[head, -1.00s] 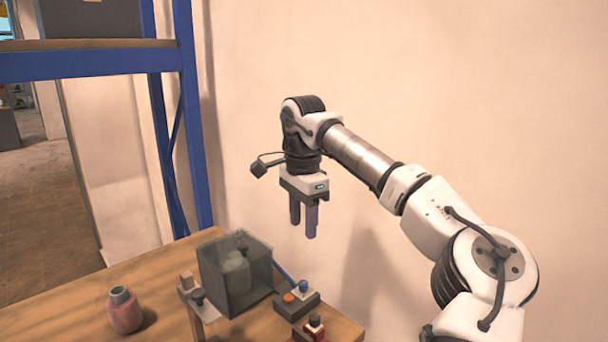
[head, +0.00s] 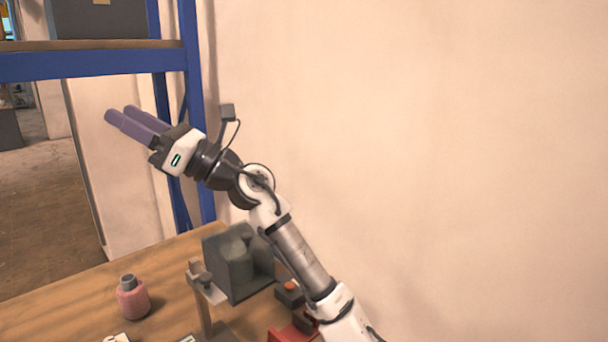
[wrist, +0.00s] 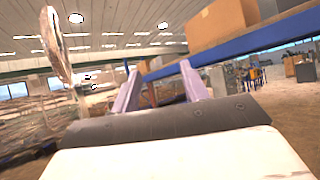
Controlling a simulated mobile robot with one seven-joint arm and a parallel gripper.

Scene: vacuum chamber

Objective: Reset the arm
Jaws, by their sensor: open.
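My gripper (head: 118,113) is in the upper left of the head view, raised above the wooden table and in front of the blue shelf frame. Its two purple fingers point up and to the left. They are apart and nothing is between them. In the wrist view, the purple fingers (wrist: 158,90) also stand apart and empty, with the wide room beyond them. My arm reaches up from the lower right of the head view and partly covers the items on the table's right side.
A blue shelf (head: 90,64) stands behind. The wall side at right is clear.

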